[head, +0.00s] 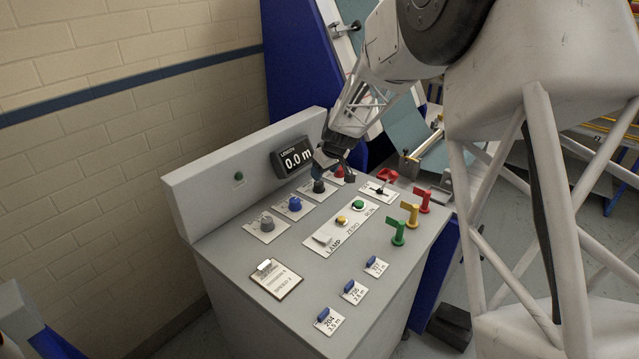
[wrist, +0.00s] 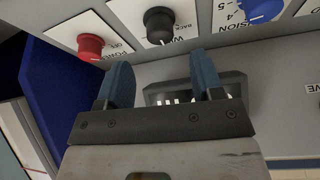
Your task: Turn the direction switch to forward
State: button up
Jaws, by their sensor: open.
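A black round knob on a white plate (wrist: 159,24) stands just ahead of my fingertips in the wrist view, lined up with the gap between them. In the head view this knob (head: 318,187) is at the back of the sloped panel, partly hidden by my gripper (head: 334,172). My gripper (wrist: 161,65) is open, with its two blue fingers apart and nothing between them. It appears not to touch the knob.
A red knob (wrist: 90,46) marked OFF and a blue numbered knob (wrist: 262,10) flank the black one. A display (head: 294,158) reading 0.0 m stands upright behind. A grey knob (head: 266,224), lamp buttons and coloured levers (head: 410,212) occupy the grey panel.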

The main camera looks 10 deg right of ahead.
aim_at(320, 183)
jog(key=shift+x, duration=3.3)
jog(key=shift+c, duration=0.2)
jog(key=c, duration=0.9)
jog(key=shift+m, duration=0.5)
jog(key=shift+m+t+h, duration=0.4)
jog(key=shift+m+h, duration=0.7)
jog(key=shift+m, duration=1.5)
jog(key=o, duration=0.9)
jog(key=shift+s, duration=0.1)
